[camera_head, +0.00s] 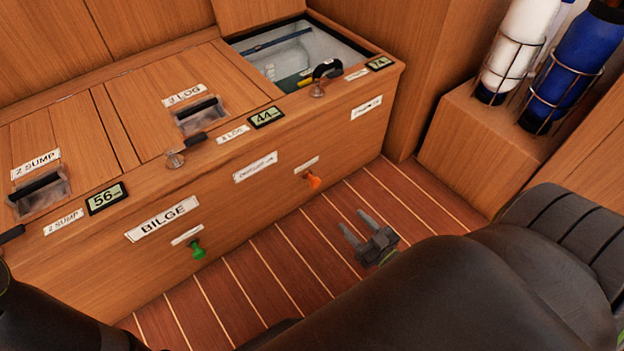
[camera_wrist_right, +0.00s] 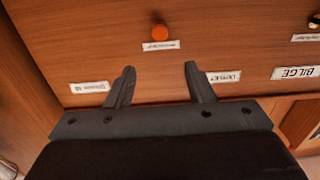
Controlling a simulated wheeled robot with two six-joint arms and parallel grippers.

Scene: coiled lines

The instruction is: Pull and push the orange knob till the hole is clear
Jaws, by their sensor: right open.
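The orange knob (camera_head: 313,180) sticks out of the front face of the wooden locker (camera_head: 215,225), below a small white label. It also shows in the right wrist view (camera_wrist_right: 160,32), above and between my fingertips. My right gripper (camera_head: 352,221) is open and empty, in front of the locker and apart from the knob. Its two fingers also show in the wrist view (camera_wrist_right: 159,69). I cannot make out which hole is meant. An open compartment (camera_head: 300,60) at the locker's far right end holds a clear vessel and some liquid. My left gripper is out of view.
A green knob (camera_head: 197,249) sticks out of the same face, left of the orange one. Small displays (camera_head: 266,117) and lidded hatches line the locker top. White and blue bottles (camera_head: 572,62) stand in wire holders at the right. The striped floor is clear.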

